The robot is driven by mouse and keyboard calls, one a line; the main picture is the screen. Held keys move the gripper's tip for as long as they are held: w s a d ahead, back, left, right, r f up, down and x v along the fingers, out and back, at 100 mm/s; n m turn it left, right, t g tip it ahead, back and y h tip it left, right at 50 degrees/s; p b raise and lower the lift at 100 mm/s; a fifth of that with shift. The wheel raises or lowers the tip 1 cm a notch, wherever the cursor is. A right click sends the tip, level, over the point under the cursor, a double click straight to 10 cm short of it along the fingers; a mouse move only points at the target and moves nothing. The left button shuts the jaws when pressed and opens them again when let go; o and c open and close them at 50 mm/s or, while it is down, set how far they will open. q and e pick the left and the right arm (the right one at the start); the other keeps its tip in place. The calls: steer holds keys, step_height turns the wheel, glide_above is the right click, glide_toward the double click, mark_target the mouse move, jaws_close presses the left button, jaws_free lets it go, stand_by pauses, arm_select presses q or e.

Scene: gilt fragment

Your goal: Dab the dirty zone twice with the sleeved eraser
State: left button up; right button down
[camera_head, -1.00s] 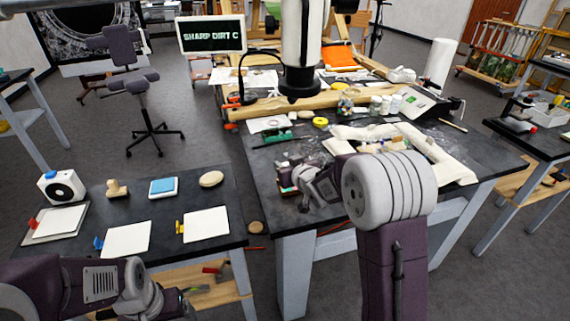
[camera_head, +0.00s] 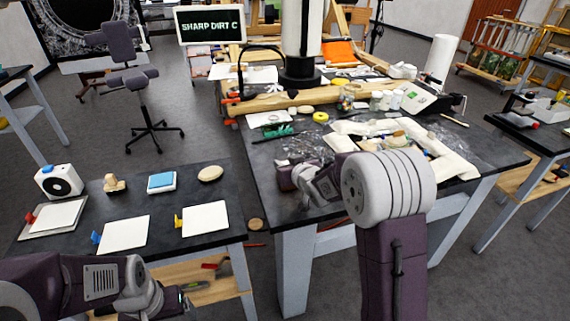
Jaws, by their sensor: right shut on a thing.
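My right gripper (camera_head: 288,177) is low over the left part of the dark worktable, beside the cream ornate frame fragment (camera_head: 455,168). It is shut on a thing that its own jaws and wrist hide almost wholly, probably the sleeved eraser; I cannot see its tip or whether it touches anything. I cannot make out a dirty zone; my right forearm covers part of the view of the fragment. My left gripper (camera_head: 172,302) is at the lower left, in front of the small side table; its jaw opening cannot be made out.
The side table (camera_head: 135,200) holds white pads (camera_head: 205,219), a blue-topped block (camera_head: 162,182), a stamp (camera_head: 114,184) and a beige oval (camera_head: 210,174). On the worktable stand jars (camera_head: 384,101), a yellow ring (camera_head: 320,117) and a lamp (camera_head: 247,80). A screen (camera_head: 210,25) reads "SHARP DIRT C".

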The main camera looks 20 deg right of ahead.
steer(key=shift+f+b, duration=0.4)
steer(key=shift+f, duration=0.1)
stand_by(0.8)
step_height(320, 180, up, 7)
steer(key=p, duration=0.6)
steer(key=shift+r, duration=0.15)
